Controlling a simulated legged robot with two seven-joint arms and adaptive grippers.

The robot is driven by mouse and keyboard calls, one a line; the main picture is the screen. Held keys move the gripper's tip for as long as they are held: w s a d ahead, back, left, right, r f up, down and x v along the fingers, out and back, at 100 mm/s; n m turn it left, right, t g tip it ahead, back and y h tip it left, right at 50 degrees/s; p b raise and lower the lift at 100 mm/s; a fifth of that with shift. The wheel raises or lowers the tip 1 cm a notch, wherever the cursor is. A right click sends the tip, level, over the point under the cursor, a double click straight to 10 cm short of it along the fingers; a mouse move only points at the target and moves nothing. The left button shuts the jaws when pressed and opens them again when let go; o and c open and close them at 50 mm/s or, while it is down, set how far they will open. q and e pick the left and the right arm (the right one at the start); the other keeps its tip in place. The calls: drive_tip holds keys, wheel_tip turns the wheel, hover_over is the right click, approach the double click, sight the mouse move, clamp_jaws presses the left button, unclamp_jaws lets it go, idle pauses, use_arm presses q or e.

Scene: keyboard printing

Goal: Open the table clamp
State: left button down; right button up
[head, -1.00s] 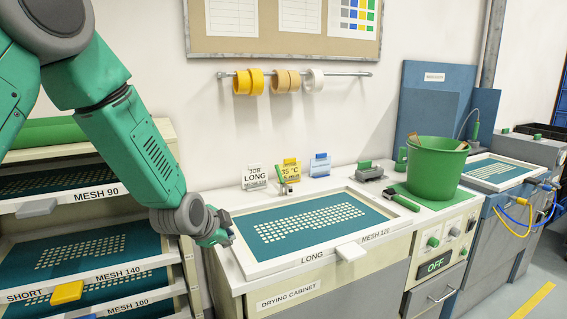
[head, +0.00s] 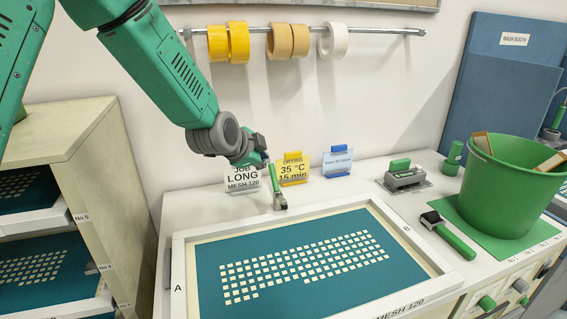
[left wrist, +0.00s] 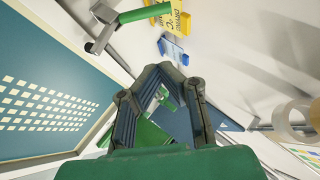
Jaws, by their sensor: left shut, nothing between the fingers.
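The table clamp, a small metal clamp with a green lever handle (head: 274,178), stands at the back edge of the screen frame (head: 178,262). Its handle points up and leans slightly. In the left wrist view the clamp (left wrist: 130,18) shows at the upper left, beside the fingers. My left gripper (head: 262,163) is shut and empty, just behind and above the clamp handle. In the head view it overlaps the handle's top, and I cannot tell whether they touch. Its closed fingers (left wrist: 172,70) show in the left wrist view. My right gripper is out of view.
A job card (head: 242,180), a yellow drying card (head: 293,170) and a blue card (head: 338,163) stand behind the clamp. A grey device with a green block (head: 405,178), a green-handled tool (head: 450,235) and a green bucket (head: 510,195) are at right. Tape rolls (head: 280,41) hang above.

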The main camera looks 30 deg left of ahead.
sight(272, 171)
use_arm(q)
drive_tip(key=x, duration=0.6)
drive_tip(key=d+x, duration=0.1)
drive_tip(key=x, duration=0.2)
drive_tip(key=shift+f, duration=0.2)
drive_tip(key=a+f, duration=0.1)
drive_tip(key=w+a+f, duration=0.1)
drive_tip(key=a+f, duration=0.1)
drive_tip(key=shift+w+a, duration=0.2)
drive_tip(key=shift+d+r, duration=0.1)
drive_tip(key=shift+d, duration=0.3)
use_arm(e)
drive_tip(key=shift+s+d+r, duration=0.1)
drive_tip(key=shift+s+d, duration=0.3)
use_arm(q)
drive_tip(key=shift+w+a+p, duration=0.1)
drive_tip(key=shift+p, duration=0.2)
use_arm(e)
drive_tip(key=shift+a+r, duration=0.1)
